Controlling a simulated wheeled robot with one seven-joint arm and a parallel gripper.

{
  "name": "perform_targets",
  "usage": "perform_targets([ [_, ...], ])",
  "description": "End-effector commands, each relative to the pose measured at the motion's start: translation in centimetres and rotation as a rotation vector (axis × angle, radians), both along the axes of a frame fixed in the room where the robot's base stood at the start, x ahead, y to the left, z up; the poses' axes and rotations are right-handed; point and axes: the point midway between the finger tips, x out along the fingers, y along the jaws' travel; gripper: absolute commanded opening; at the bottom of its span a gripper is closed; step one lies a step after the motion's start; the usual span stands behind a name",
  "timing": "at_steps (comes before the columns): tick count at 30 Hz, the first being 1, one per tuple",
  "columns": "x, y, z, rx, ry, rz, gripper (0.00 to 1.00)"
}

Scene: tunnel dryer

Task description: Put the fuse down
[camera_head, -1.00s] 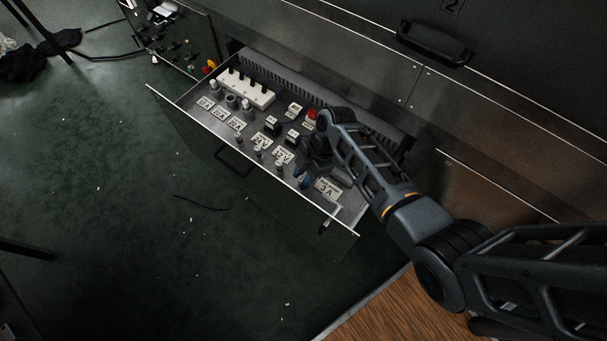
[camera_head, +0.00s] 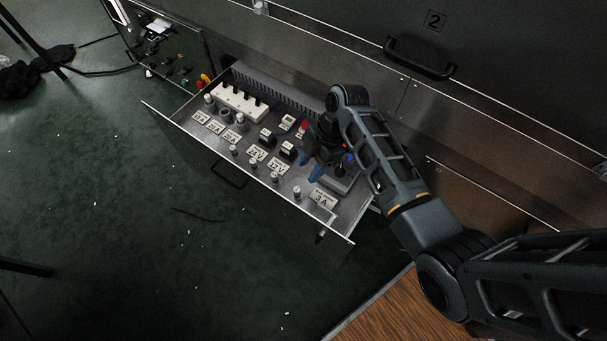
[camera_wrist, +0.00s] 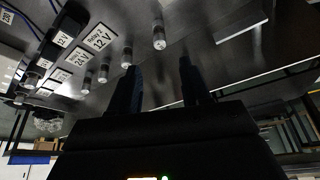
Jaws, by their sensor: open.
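A small light-capped cylindrical fuse (camera_head: 297,192) stands upright at the front of the open drawer, just left of the 3 A label (camera_head: 323,198). In the wrist view, the nearest fuse (camera_wrist: 159,38) stands on the metal floor beyond my fingertips, apart from them. My gripper (camera_head: 309,174) is above the drawer, a little behind that fuse. Its two dark fingers (camera_wrist: 160,66) are spread with nothing between them. Several similar fuses, such as one near the 12 V label (camera_head: 276,177), stand in a row to the left.
The open drawer (camera_head: 335,224) also holds labels, dark switches, a red button (camera_head: 303,126) and a white block with black posts (camera_head: 238,102). A ribbed grey strip runs along its back. The cabinet with a black handle (camera_head: 420,58) rises behind. Green floor lies in front.

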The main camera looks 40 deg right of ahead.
Motion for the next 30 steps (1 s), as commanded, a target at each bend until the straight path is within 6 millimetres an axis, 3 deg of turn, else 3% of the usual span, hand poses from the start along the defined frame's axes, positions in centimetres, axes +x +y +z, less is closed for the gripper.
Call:
perform_targets([
  [3,0.0,-0.6,1.5,0.0,-0.002,-0.001,0.47],
  [8,-0.1,-1.0,2.4,0.0,0.0,0.0,0.47],
  [30,-0.1,-1.0,2.4,0.0,0.0,0.0,0.47],
])
